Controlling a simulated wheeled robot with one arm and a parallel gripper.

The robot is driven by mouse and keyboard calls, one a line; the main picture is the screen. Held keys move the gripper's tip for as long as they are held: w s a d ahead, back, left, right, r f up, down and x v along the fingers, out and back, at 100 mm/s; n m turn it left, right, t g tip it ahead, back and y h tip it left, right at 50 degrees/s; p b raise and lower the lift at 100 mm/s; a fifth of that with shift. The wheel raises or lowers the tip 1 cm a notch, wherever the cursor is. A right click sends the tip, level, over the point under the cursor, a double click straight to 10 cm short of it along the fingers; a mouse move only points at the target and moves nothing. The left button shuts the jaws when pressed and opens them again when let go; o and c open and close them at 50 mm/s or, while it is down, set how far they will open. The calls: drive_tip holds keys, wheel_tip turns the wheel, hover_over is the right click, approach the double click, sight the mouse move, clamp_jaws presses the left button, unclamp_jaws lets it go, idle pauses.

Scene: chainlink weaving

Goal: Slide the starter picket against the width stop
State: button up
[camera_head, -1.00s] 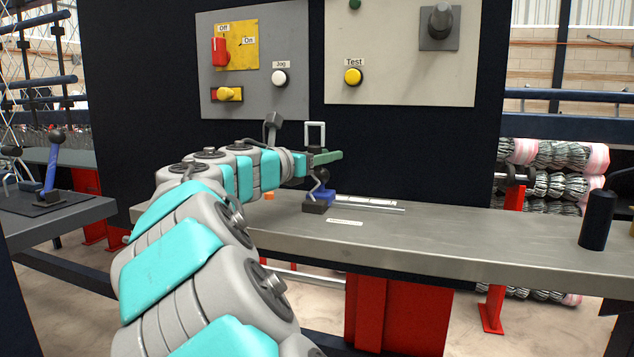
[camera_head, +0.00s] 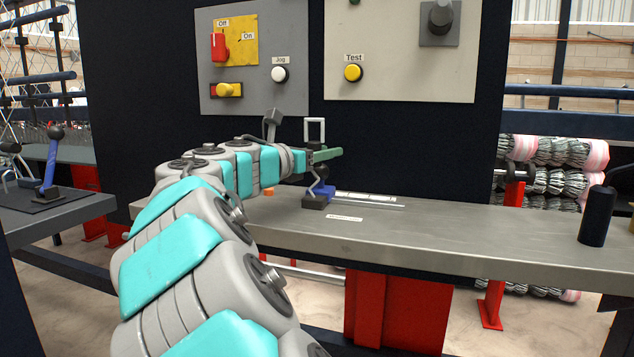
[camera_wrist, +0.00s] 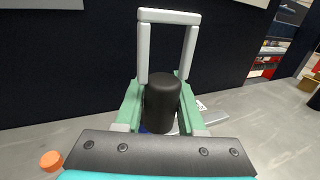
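My gripper (camera_head: 325,156) has green fingers and is at the back of the grey bench, in front of the dark panel. In the wrist view its two green fingers (camera_wrist: 162,92) stand apart with a black knob (camera_wrist: 162,100) between them; I cannot tell if they press on it. Below it in the head view is a black-based clamp (camera_head: 315,202) beside a blue part (camera_head: 328,191). Thin silver rod-like pieces (camera_head: 375,202) lie on the bench to its right, probably including the starter picket. I cannot tell which part is the width stop.
A pale U-shaped bracket (camera_head: 315,122) stands behind my gripper. Control panels (camera_head: 400,50) with a Test button are above. A dark cylinder (camera_head: 597,216) stands at the bench's right end. An orange piece (camera_wrist: 51,161) lies at left. The bench's middle (camera_head: 460,228) is clear.

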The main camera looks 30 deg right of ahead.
drive_tip(key=o, duration=0.4)
drive_tip(key=v, duration=0.8)
drive_tip(key=shift+d, duration=0.1)
